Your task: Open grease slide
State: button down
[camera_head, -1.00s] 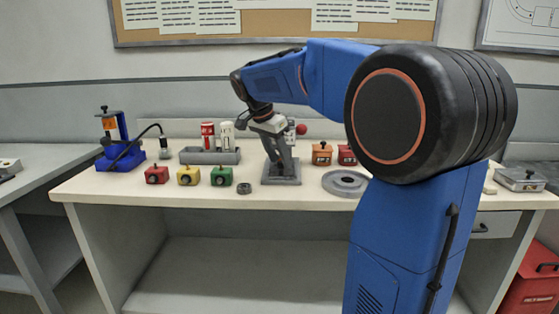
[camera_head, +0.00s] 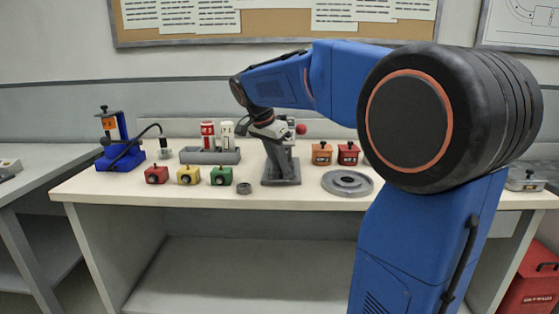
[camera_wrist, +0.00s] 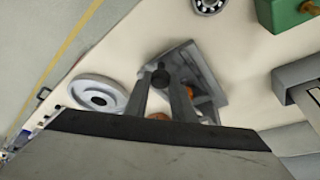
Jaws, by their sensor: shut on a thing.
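A grey fixture with a flat base (camera_head: 281,181) stands mid-bench, with a red ball (camera_head: 301,129) beside its top. My gripper (camera_head: 279,148) is at the upright part of this fixture, pointing down. In the wrist view, the two grey fingers (camera_wrist: 162,98) reach toward the fixture's grey base plate (camera_wrist: 208,84), and a dark round knob (camera_wrist: 160,78) shows near their tips. The jaws are shut on a part of the fixture, taken to be the grease slide. The exact contact is hidden, and I cannot tell how far the slide is open.
Red (camera_head: 156,174), yellow (camera_head: 189,175) and green (camera_head: 221,176) boxes stand front left. A grey tray (camera_head: 210,157) holds red and white bottles. A blue press (camera_head: 120,148) stands far left. A grey disc (camera_head: 347,184) and orange box (camera_head: 322,153) lie right of the fixture.

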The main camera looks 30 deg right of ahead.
jog(key=s+a, duration=0.1)
jog(key=s, duration=0.1)
jog(key=s+a, duration=0.1)
jog(key=s, duration=0.1)
jog(key=s+a, duration=0.2)
jog(key=shift+a, duration=0.1)
jog(key=c, duration=1.5)
grip_release()
jog(key=v, duration=1.7)
jog(key=shift+r, duration=0.2)
jog(key=s+a+f+n+t+y, duration=0.1)
jog(key=s+f+n, duration=0.4)
jog(key=f, duration=0.5)
jog(key=s+a+f+n+t+y, duration=0.1)
jog(key=s+f+n+y, duration=0.1)
jog(key=s+f+n, duration=0.3)
jog(key=s+a+f+n+t+y, duration=0.1)
jog(key=s+f+n, duration=0.4)
jog(key=s+f, duration=0.5)
jog(key=shift+s+a+f+n+t, duration=0.1)
jog(key=shift+s+f+n+t, duration=0.05)
jog(key=shift+f, duration=1.05)
jog(key=shift+s+a+f+n+t, duration=0.1)
jog(key=shift+s+f+t, duration=0.1)
jog(key=shift+f, duration=1)
jog(key=shift+s+a+f+n+t, duration=0.1)
jog(key=shift+f+n+t, duration=0.05)
jog(key=shift+f, duration=1.05)
